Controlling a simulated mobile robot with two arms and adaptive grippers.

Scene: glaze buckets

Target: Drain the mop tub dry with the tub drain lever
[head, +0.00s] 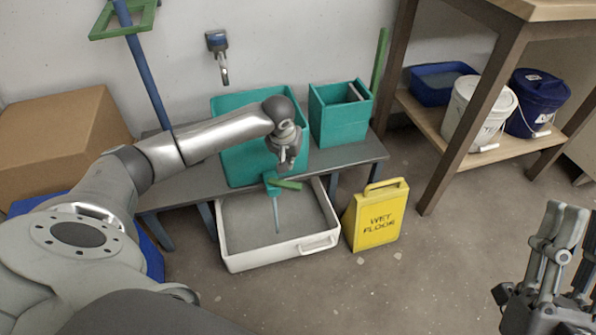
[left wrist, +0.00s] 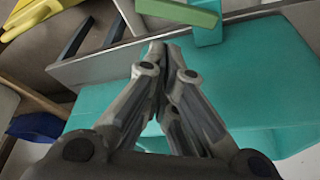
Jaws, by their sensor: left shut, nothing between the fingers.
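The teal mop tub (head: 240,160) stands on a grey bench, partly hidden by my left arm. A teal drain outlet (head: 269,179) with a green lever (head: 289,184) sits at its front. A thin blue-grey stream (head: 277,215) hangs from the outlet down into a white tray (head: 229,245). My left gripper (head: 287,166) is shut and empty, just above the lever in the head view. In the left wrist view its closed fingertips (left wrist: 159,48) are apart from the green lever (left wrist: 180,12). The tub's water level cannot be seen. My right gripper (head: 573,225) is open and empty at the lower right.
A second teal bin (head: 340,118) stands right of the tub on the bench (head: 360,153). A yellow wet floor sign (head: 377,220) stands beside the tray. A wooden shelf with buckets (head: 480,112) is at the right, a cardboard box (head: 65,135) at the left. The front floor is clear.

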